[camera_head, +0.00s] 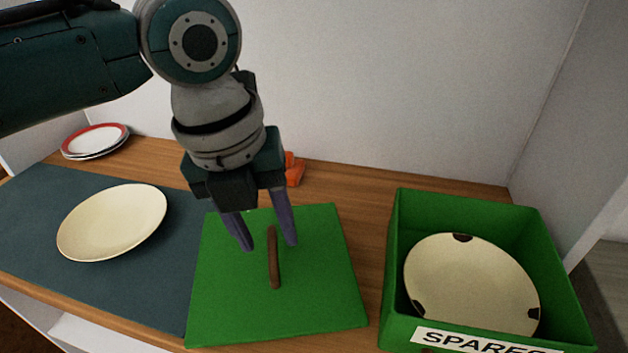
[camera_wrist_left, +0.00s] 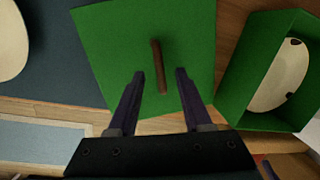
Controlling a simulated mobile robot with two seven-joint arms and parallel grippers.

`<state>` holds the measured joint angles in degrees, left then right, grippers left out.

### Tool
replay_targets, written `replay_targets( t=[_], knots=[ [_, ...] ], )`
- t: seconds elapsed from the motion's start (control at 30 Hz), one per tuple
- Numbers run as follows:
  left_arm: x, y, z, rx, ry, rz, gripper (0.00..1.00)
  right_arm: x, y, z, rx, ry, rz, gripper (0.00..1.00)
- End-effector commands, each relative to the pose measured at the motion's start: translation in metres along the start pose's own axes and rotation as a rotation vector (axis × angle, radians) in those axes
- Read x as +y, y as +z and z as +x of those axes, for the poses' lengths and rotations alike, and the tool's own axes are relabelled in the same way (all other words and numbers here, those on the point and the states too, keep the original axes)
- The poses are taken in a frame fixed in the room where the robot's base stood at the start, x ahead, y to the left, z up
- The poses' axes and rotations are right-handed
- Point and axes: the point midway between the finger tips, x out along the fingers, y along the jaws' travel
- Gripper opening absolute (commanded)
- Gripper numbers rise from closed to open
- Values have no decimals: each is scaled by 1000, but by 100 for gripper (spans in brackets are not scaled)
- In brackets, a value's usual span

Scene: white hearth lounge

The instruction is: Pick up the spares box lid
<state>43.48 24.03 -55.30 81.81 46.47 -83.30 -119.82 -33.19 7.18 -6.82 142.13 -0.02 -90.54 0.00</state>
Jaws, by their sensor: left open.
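The spares box lid (camera_head: 230,290) is a flat green square with a brown bar handle (camera_head: 273,258) standing up along its middle. It lies on the table, partly over the dark mat. My left gripper (camera_head: 270,247) is open and points down above the lid, with its fingers on either side of the handle's far end in the head view. In the left wrist view the lid (camera_wrist_left: 110,50) and handle (camera_wrist_left: 158,66) show ahead of the open fingers (camera_wrist_left: 157,75). I cannot tell whether the fingers touch anything.
The green spares box (camera_head: 393,270) stands open at the right, holding a cream plate (camera_head: 470,285) with dark chipped spots. A whole cream plate (camera_head: 112,222) lies on the dark mat (camera_head: 40,215). Red-rimmed plates (camera_head: 95,140) are at the back left. An orange object (camera_head: 294,170) sits behind the gripper.

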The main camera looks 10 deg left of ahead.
Motion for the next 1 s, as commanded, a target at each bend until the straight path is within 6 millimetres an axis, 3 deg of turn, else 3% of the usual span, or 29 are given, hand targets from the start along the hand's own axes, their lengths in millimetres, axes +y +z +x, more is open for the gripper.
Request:
replay_targets(
  t=[0.13,0.4,0.83,1.0],
  knots=[
    [0,0,19,1,0,0,50,0,2,6,0,0,-1,34],
    [0,0,20,-1,0,0,48,0,2,5,-1,0,0,34],
    [0,0,20,-1,0,-1,0,-2,2,5,-1,-6,5,34],
    [0,0,20,-1,0,-1,0,-2,2,5,-1,-6,6,34]
  ],
)
